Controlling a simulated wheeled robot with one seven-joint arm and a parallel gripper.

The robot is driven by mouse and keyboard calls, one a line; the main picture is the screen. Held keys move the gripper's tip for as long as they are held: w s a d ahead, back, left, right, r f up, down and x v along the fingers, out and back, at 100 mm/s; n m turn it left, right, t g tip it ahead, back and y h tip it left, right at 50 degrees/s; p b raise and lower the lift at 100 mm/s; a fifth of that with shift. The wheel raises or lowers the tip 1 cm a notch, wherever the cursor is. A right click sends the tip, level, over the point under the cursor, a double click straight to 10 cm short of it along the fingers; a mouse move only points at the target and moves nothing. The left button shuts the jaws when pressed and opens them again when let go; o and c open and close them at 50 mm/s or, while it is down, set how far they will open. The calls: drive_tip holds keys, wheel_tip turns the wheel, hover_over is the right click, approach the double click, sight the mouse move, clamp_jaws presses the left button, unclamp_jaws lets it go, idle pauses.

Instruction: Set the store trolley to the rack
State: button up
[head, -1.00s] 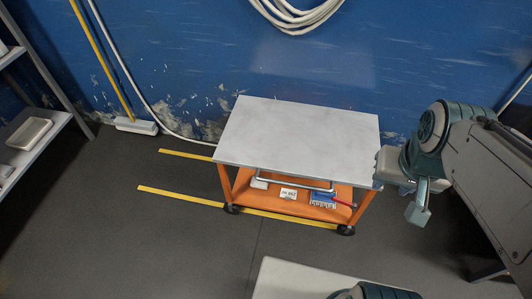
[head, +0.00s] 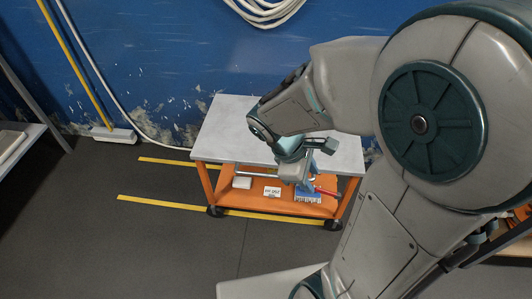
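The store trolley (head: 226,125) stands by the blue wall, with a pale grey top, an orange lower shelf (head: 240,200) and dark castors. A grey handle bar runs along its near side. My gripper (head: 302,172) is at the near side of the trolley, by the right part of this bar. The arm hides part of the top and the right end of the bar. Whether the fingers are around the bar or only beside it cannot be told. A grey rack (head: 28,142) is partly in view at the left edge, apart from the trolley.
Two yellow floor lines (head: 160,201) run left from the trolley, with dark clear floor around them. On the lower shelf lie a white label card (head: 271,191) and a blue brush (head: 308,196).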

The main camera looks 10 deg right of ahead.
drive_tip(key=w+f+n+t+h+b, duration=0.1)
drive_tip(key=w+f+n+h+b, duration=0.3)
drive_tip(key=f+n, duration=0.55)
drive_tip(key=n+t+h+b, duration=0.1)
drive_tip(key=n+t+b, duration=1)
drive_tip(key=n, duration=1.4)
approach(274, 175)
drive_tip(key=shift+t, duration=0.3)
drive_tip(key=b+x, duration=0.1)
drive_tip(key=x, duration=0.2)
drive_tip(key=f+x, duration=0.1)
drive_tip(key=x, duration=0.3)
drive_tip(key=b+x, duration=0.1)
drive_tip(key=x, duration=0.2)
drive_tip(key=shift+d+f+b, duration=0.1)
drive_tip(key=shift+f+b, duration=0.1)
drive_tip(key=shift+b, duration=0.15)
clamp_jaws()
